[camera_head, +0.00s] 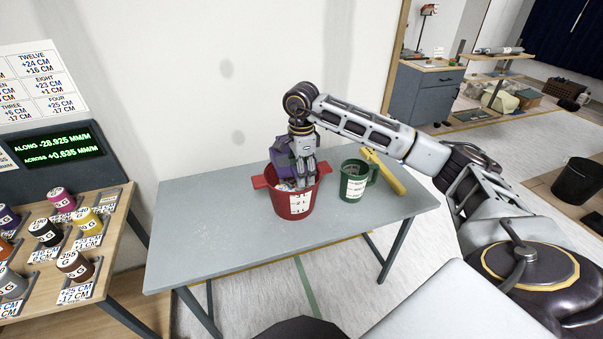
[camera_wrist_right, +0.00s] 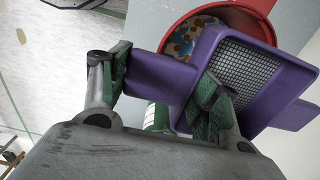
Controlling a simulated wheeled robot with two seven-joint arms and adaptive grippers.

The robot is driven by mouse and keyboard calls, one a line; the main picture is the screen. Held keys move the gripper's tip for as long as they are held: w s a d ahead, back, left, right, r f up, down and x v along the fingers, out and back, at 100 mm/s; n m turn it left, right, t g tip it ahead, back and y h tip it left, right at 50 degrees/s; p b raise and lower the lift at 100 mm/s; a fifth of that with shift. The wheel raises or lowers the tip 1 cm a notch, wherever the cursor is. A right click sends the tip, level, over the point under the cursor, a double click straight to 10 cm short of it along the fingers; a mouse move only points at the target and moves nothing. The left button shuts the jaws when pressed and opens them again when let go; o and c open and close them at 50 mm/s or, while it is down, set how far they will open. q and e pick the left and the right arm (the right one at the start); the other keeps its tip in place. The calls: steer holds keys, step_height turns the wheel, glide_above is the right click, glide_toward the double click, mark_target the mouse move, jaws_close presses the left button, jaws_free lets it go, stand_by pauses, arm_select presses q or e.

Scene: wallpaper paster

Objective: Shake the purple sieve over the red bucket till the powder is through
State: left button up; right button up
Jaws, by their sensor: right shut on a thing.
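The purple sieve (camera_wrist_right: 208,60) has a square frame and a dark mesh, seen best in the right wrist view. My right gripper (camera_wrist_right: 160,85) is shut on its handle and holds it tilted, at the mouth of the red bucket (camera_wrist_right: 262,8). In the head view the sieve (camera_head: 283,160) is partly hidden behind my right gripper (camera_head: 303,182). The red bucket (camera_head: 292,208) stands upright on the grey table, with a white label and two side lugs. Pale and coloured bits show inside it. I see no powder on the visible mesh. My left gripper is not in view.
A green measuring jug (camera_head: 354,186) stands on the grey table (camera_head: 215,251) right of the bucket, with a yellow-handled tool (camera_head: 385,172) beside it. Pale specks lie on the table's clear left part. A wooden stand (camera_head: 113,225) with coloured pots is at the left.

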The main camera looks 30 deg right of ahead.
steer(key=shift+r+p, duration=0.8)
steer(key=shift+r, duration=0.7)
steer(key=shift+f, duration=0.1)
